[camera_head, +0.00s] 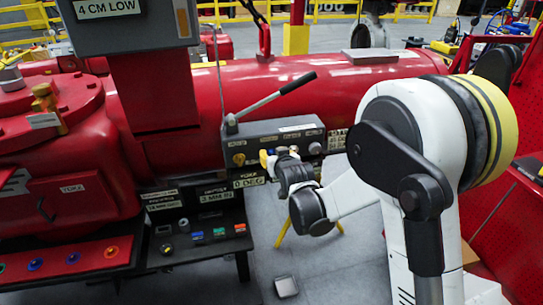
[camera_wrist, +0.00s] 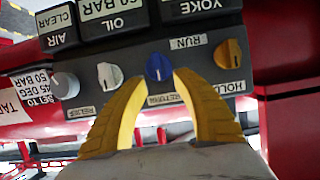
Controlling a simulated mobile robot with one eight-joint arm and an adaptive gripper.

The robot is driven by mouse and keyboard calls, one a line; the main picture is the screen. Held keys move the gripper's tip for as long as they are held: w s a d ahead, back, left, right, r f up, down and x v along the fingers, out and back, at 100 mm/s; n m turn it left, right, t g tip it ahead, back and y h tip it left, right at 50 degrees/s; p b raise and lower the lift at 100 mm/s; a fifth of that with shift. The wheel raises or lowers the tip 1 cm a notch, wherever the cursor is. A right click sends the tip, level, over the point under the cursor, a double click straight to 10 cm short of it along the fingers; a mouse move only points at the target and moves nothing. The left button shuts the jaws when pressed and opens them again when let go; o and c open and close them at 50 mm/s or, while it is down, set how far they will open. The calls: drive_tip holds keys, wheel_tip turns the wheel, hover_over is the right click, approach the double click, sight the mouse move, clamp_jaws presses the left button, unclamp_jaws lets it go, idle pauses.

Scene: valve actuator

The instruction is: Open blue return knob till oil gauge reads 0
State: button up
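The blue return knob (camera_wrist: 159,67) is in the middle of the grey panel in the wrist view, above a label that seems to read RETURN. My gripper (camera_wrist: 159,76) is open, its two yellow fingertips on either side of the knob's lower part with small gaps. Whether they touch it is unclear. The oil display (camera_wrist: 114,14) above the panel reads 50 BAR. In the head view my gripper (camera_head: 267,159) is at the front of the grey valve box (camera_head: 262,136); the blue knob cannot be made out there.
A white knob (camera_wrist: 109,75) is left of the blue one, a round white knob (camera_wrist: 65,86) farther left, and an orange knob (camera_wrist: 228,53) at right. A lever (camera_head: 272,103) rises from the box. A red cylinder (camera_head: 275,84) lies behind it.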

drive_tip(key=shift+x, duration=1.2)
clamp_jaws()
